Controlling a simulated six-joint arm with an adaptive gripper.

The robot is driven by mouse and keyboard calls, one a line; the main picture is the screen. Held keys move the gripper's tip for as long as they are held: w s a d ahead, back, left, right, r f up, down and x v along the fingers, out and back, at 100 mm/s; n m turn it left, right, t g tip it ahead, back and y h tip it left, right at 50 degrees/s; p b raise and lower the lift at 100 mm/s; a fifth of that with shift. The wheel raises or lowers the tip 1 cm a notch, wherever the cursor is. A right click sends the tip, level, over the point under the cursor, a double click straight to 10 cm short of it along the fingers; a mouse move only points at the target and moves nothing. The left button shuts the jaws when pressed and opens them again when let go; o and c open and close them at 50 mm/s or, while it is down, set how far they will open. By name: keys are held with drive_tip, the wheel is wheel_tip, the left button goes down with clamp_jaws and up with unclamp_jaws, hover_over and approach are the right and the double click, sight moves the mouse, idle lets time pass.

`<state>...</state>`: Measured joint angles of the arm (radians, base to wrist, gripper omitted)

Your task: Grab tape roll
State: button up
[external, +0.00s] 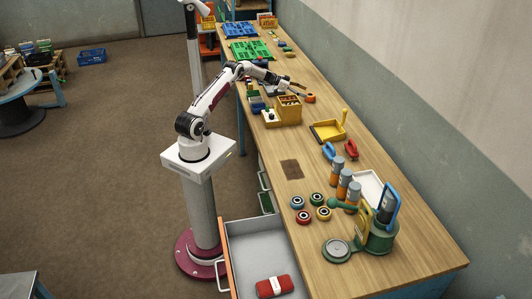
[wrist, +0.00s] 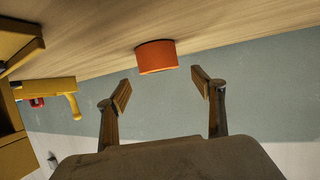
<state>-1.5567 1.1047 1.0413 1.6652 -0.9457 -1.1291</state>
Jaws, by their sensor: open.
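An orange tape roll (external: 310,98) sits on the wooden bench, just beyond the end of my arm. In the wrist view the orange roll (wrist: 157,58) shows as a short cylinder, ahead of the fingertips and roughly centred between them. My gripper (external: 297,91) is low over the bench beside the roll. In the wrist view my gripper (wrist: 163,88) has its two fingers spread wide, with nothing between them. The roll is apart from both fingers. Whether the roll has a hole cannot be seen.
A yellow-brown box (external: 289,108) with things in it stands close to my gripper. A yellow dustpan (external: 328,130) lies nearer the camera. Several ringed round pieces (external: 303,217) and grey-orange cylinders (external: 345,183) stand farther along. An open drawer (external: 262,250) holds a red item.

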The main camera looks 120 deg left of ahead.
sight(310, 94)
idle(0.3)
drive_tip(key=shift+w+a+f, duration=0.3)
drive_tip(key=shift+w+f, duration=0.25)
drive_tip(key=shift+w, duration=0.05)
drive_tip(key=shift+w+a+f, duration=0.3)
drive_tip(key=shift+w+f, duration=0.25)
drive_tip(key=shift+w, duration=0.05)
drive_tip(key=shift+x, duration=1)
drive_tip(key=c, duration=1.2)
